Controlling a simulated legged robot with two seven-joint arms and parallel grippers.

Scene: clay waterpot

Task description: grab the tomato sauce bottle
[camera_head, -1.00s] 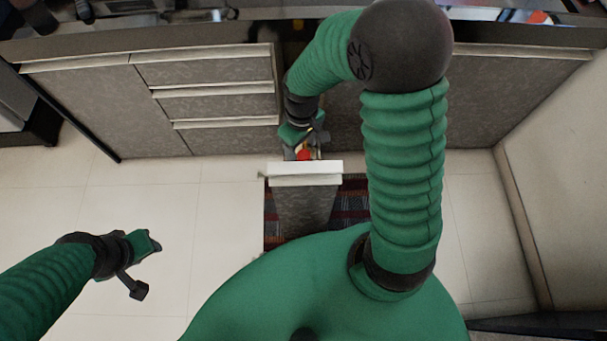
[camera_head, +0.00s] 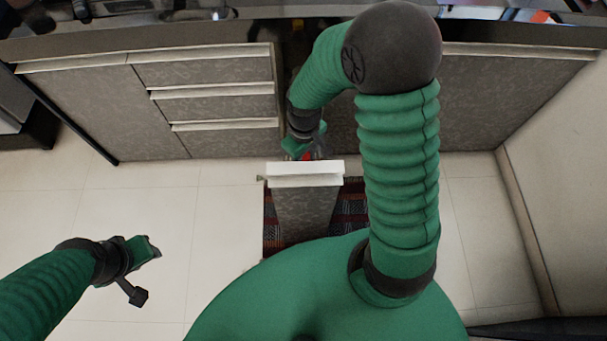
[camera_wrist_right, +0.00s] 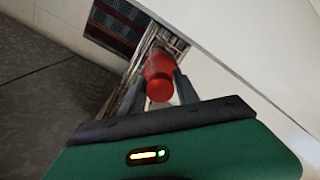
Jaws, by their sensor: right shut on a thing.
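The tomato sauce bottle (camera_wrist_right: 158,72) is red and shows in the right wrist view between the two fingers of my right gripper (camera_wrist_right: 160,92). The fingers are shut on it near its round red end. In the head view only a small red patch of the bottle (camera_head: 305,156) shows beside my right gripper (camera_head: 306,150), behind the front of the pulled-out drawer (camera_head: 305,180). The rest of the bottle is hidden. My left gripper (camera_head: 146,248) hangs over the floor at the lower left, away from the bottle; its fingertips are too unclear to tell their state.
The open drawer has a pale top edge and wire sides. A striped rug (camera_head: 350,208) lies under it. Closed drawers (camera_head: 215,105) stand to the left, with the counter (camera_head: 120,40) above. A pale wall (camera_head: 560,180) is at the right. The tiled floor (camera_head: 210,215) is clear.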

